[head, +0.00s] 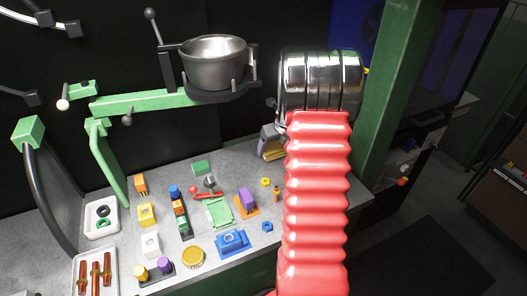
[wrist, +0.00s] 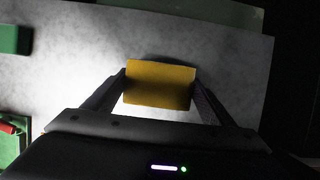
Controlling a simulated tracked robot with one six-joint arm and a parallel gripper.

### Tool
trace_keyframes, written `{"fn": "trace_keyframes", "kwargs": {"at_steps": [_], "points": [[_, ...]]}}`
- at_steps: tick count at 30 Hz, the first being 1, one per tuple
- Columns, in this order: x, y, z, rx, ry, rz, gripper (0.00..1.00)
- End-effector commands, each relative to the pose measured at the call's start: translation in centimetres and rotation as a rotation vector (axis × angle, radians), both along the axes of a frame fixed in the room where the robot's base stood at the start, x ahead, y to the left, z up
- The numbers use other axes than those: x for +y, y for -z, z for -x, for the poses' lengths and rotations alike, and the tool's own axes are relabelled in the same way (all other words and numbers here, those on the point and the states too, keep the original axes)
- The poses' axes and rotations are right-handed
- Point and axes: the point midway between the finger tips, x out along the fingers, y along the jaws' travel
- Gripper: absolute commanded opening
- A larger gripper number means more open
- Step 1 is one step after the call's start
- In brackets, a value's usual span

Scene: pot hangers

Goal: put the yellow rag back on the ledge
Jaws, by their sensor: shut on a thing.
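My gripper (wrist: 160,88) is shut on the yellow rag (wrist: 160,84), which looks like a flat, block-like rectangle between the two fingers. In the head view, my gripper (head: 271,143) is at the back right of the grey worktop (head: 225,161), left of my red arm. A small yellowish part of the rag (head: 268,153) shows under it. In the wrist view, the grey worktop (wrist: 235,65) lies behind the rag. I cannot tell whether the rag touches it. I cannot tell which surface is the ledge.
A metal pot (head: 214,64) sits in a holder above the worktop. A green post (head: 391,85) stands right of my arm. Several small coloured parts, including a blue block (head: 232,242) and a green block (head: 201,167), lie left of my gripper. Worktop beside the rag is bare.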

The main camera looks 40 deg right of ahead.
Motion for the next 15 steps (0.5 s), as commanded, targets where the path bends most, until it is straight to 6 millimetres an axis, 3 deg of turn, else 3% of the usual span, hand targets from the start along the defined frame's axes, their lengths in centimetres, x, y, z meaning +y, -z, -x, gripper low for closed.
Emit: {"fn": "trace_keyframes", "kwargs": {"at_steps": [8, 15], "points": [[0.6, 0.0, -0.3, 0.000, -0.002, 0.001, 0.49], [3.6, -0.1, -2.1, -0.001, -0.003, 0.000, 0.49]]}}
